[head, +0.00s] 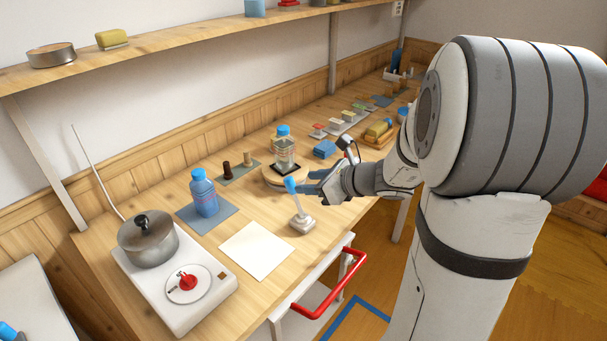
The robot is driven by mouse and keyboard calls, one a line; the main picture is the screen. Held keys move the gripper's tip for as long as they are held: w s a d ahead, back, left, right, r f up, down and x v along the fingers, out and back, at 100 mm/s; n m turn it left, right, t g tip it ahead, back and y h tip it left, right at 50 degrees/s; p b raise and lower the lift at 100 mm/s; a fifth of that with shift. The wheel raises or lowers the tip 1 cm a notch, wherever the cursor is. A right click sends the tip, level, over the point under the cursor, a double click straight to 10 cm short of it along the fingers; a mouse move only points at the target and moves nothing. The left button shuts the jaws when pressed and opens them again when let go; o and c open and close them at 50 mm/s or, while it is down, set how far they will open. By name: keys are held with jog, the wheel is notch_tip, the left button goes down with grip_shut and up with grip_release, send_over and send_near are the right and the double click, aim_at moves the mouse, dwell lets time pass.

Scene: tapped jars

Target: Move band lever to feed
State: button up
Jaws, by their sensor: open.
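The lever I take to be the band lever (297,204) stands near the front edge of the wooden bench. It has a light grey base and a thin stalk leaning up and slightly left to a blue knob. My gripper (309,183) is open, just right of the blue knob at about its height. I cannot tell whether a finger touches the knob. No label or feed mark is readable on the lever. My arm comes in from the right and hides part of the bench behind it.
A clear jar with a blue cap (284,153) stands on a round wooden base behind the lever. A white sheet (257,250) lies to its left. A blue bottle (204,193) and a pot (148,240) on a white cooker stand farther left. A red handle (335,292) juts out in front.

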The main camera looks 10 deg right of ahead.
aim_at(290, 179)
jog(key=shift+m+t, duration=0.5)
jog(key=shift+m, duration=0.4)
jog(key=shift+w+a+f+b, duration=0.4)
jog(key=shift+w+f, duration=0.2)
jog(key=shift+w, duration=0.4)
jog(key=shift+w+a+f+b, duration=0.25)
jog(key=shift+w+f+b, duration=0.3)
jog(key=shift+w, duration=0.5)
jog(key=shift+w+a+f+b, duration=0.35)
jog(key=shift+w+f, duration=0.35)
jog(key=shift+w, duration=0.3)
jog(key=shift+b+x, duration=0.3)
jog(key=shift+x, duration=0.65)
jog(key=shift+w+a, duration=0.1)
jog(key=shift+w, duration=0.15)
